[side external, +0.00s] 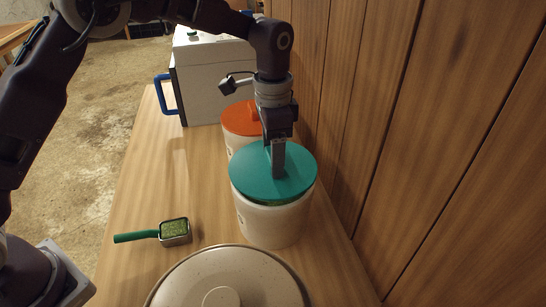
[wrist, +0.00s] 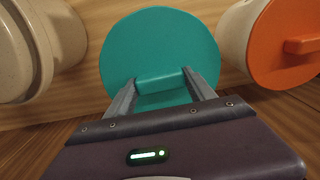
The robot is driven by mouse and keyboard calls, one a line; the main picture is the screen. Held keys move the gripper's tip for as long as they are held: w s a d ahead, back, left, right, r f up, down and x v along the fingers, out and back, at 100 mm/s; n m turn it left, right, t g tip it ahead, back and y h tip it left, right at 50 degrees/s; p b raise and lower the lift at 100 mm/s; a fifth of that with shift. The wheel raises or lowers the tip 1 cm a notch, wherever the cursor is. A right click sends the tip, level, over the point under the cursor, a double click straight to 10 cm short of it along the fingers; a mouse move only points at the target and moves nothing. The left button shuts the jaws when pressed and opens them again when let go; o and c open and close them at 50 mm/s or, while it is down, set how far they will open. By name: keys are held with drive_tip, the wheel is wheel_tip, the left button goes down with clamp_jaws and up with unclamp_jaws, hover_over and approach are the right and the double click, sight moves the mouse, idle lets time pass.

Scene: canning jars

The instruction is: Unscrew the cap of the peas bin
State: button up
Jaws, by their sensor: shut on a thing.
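The teal cap (side external: 248,178) is a round disc with a raised bar handle, over a cream bin (side external: 272,225), which I take as the peas bin. A lighter green band shows between the cap's front right edge and the bin; I cannot tell whether the cap is clear of the rim. My gripper (side external: 278,165) points down from above and is shut on the cap's bar handle. In the wrist view the two fingers of my gripper (wrist: 161,82) press on both ends of the teal handle (wrist: 162,79), with the cap (wrist: 160,35) filling the middle.
An orange-capped bin (side external: 238,118) stands close behind. A beige lidded container (side external: 250,270) is in front. A green-handled scoop (side external: 140,236) with green contents lies to the left. A white box with a blue handle (side external: 165,95) is at the back. The wooden wall (side external: 440,130) is close on the right.

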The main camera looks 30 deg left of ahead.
drive_tip(key=shift+r, duration=0.1)
drive_tip(key=shift+r, duration=1.95)
drive_tip(key=shift+r, duration=0.25)
wheel_tip(320, 180, up, 4)
drive_tip(key=shift+r, duration=0.2)
drive_tip(key=w+a+n, duration=0.2)
drive_tip(key=a, duration=0.7)
drive_tip(key=w+a+n, duration=0.2)
drive_tip(key=a, duration=0.7)
drive_tip(key=s+a+n, duration=0.3)
drive_tip(key=a, duration=0.8)
drive_tip(key=s+a+n, duration=0.2)
drive_tip(key=a, duration=0.9)
drive_tip(key=f, duration=2.5)
drive_tip(key=shift+s+d+f, duration=0.2)
drive_tip(key=shift+s+f, duration=0.05)
drive_tip(key=shift+f, duration=0.15)
drive_tip(key=shift+f, duration=0.1)
